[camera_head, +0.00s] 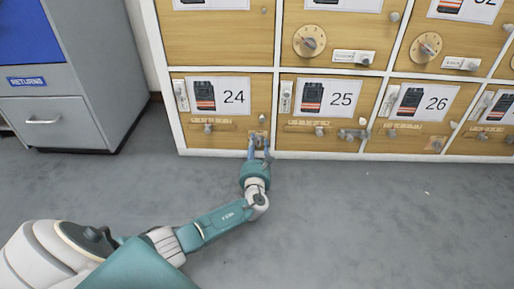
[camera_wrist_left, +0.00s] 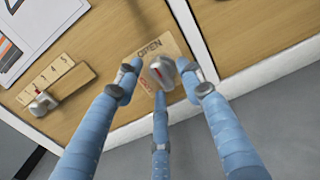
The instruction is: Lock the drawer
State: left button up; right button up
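The drawer front marked 24 (camera_head: 251,85) is light wood with a picture card and looks closed. At its lower right is a small silver lock knob (camera_wrist_left: 160,73) with a red mark. A plate behind it reads OPEN (camera_wrist_left: 150,49) above, with red lettering partly hidden below. My left gripper (camera_head: 259,145) is at this knob. In the left wrist view its blue fingers (camera_wrist_left: 158,82) stand apart around the knob; the right fingertip looks very close to it, and contact cannot be told. My right gripper is not in view.
A numbered slider (camera_wrist_left: 43,102) with a silver knob sits left of the lock. A grey returns cabinet (camera_head: 92,75) stands left. The grey floor in front is clear.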

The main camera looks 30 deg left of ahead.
pick_arm(q)
grip_shut()
jog(key=n, duration=0.4)
jog(key=shift+f+n, duration=0.1)
jog(key=shift+n, duration=0.3)
jog(key=n, duration=0.4)
jog(key=shift+w+d+n, duration=0.1)
jog(key=shift+n, duration=0.2)
jog(key=n, duration=0.4)
jog(key=shift+d+n, duration=0.1)
jog(key=shift+n, duration=0.2)
jog(key=shift+w+n, duration=0.1)
jog(key=shift+n, duration=1.8)
